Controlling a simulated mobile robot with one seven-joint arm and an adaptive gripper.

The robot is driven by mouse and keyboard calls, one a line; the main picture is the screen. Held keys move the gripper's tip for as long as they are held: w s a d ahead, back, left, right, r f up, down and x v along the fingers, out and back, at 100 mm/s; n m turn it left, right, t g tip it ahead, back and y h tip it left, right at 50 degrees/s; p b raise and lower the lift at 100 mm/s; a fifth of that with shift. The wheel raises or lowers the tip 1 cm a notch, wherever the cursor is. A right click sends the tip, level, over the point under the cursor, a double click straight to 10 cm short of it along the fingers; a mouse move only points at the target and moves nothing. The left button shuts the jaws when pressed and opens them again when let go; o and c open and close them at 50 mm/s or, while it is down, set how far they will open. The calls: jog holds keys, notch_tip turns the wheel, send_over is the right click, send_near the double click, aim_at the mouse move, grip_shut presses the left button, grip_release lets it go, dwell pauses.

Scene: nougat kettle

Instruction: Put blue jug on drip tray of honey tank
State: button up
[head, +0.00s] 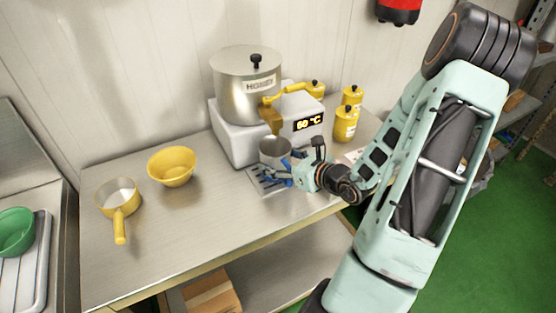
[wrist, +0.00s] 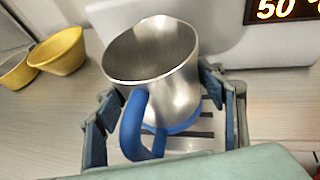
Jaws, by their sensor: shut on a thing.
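The blue jug is a steel jug with a blue handle and blue base ring; it shows large in the wrist view (wrist: 165,75) and under the tap in the head view (head: 274,149). My gripper (head: 285,172) is shut on the jug, with blue fingers on either side of its body in the wrist view (wrist: 163,112). The honey tank (head: 243,95) is a steel pot labelled HONEY with a yellow tap (head: 272,113). The slotted drip tray (head: 264,188) lies in front of the tank, below the jug. I cannot tell whether the jug touches the tray.
A white heater base (head: 232,140) with a lit temperature display (head: 308,123) stands right behind the jug. Yellow bottles (head: 345,124) stand to the right. A yellow bowl (head: 172,167) and a yellow-handled pan (head: 119,205) sit left; the table between is clear.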

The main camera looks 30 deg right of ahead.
jog(key=shift+f, duration=0.15)
jog(key=o, duration=1.3)
jog(key=v, duration=1.2)
jog(key=shift+a, duration=0.1)
